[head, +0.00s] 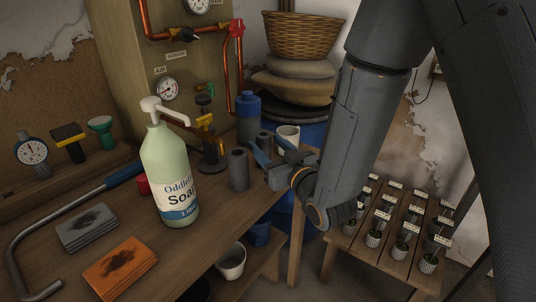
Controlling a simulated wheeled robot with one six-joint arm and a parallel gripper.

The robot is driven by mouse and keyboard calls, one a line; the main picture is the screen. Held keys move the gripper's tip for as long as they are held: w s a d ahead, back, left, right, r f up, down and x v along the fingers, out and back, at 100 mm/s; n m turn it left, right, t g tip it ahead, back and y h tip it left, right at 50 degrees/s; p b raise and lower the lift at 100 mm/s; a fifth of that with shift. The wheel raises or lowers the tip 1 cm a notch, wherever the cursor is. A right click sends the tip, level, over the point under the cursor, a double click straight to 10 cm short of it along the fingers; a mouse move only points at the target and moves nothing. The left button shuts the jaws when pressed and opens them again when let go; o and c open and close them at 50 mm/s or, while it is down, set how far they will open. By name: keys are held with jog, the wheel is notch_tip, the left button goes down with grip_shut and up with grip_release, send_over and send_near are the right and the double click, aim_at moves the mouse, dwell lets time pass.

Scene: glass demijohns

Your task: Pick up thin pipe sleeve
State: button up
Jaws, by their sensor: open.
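Two dark grey upright cylinders that look like pipe sleeves stand near the table's far right edge in the head view. The nearer sleeve (238,170) stands just left of my gripper. The other sleeve (264,138) is farther back, and its lower part is hidden behind my gripper's fingers. I cannot tell for sure which one is the thin one. My gripper (269,151) is open, with its blue-grey fingers spread toward the farther sleeve. I see nothing held. Whether a finger touches a sleeve cannot be told.
A soap bottle (170,175) stands tall left of the sleeves. A white mug (288,135), a blue bottle (248,115) and a yellow-handled tool (207,140) are close by. Grey (88,228) and orange (120,268) pads lie in front. Potted plants (373,238) stand on the lower bench.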

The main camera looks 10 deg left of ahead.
jog(key=x, duration=0.2)
jog(key=p+x, duration=0.1)
jog(key=x, duration=0.4)
jog(key=shift+w+r+p, duration=0.25)
jog(key=shift+p, duration=0.15)
jog(key=c, duration=1.1)
